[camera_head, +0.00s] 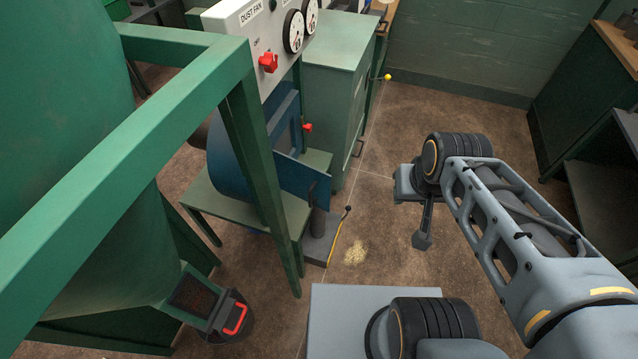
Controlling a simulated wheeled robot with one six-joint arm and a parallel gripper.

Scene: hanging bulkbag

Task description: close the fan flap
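The blue fan housing (228,165) sits on a green stand, left of the picture's middle, partly hidden behind a green frame post. A flat blue plate (302,182), which looks like the fan flap, stands out at the housing's right side, below a rectangular frame-like opening (287,132). The plate looks swung away from the opening, but its hinge is not clear. A small red knob (308,127) shows beside the opening. My arm comes in from the lower right. Its far end, apparently my gripper (422,240), hangs over the floor, right of the plate and apart from it. Its fingers cannot be made out.
A green frame beam (130,165) crosses the left side. A white panel (258,30) with a red switch (268,62) and gauges is above the fan. A green cabinet (335,85) stands behind. A pedal-like base (318,240) with a lever is below. Floor between plate and arm is open.

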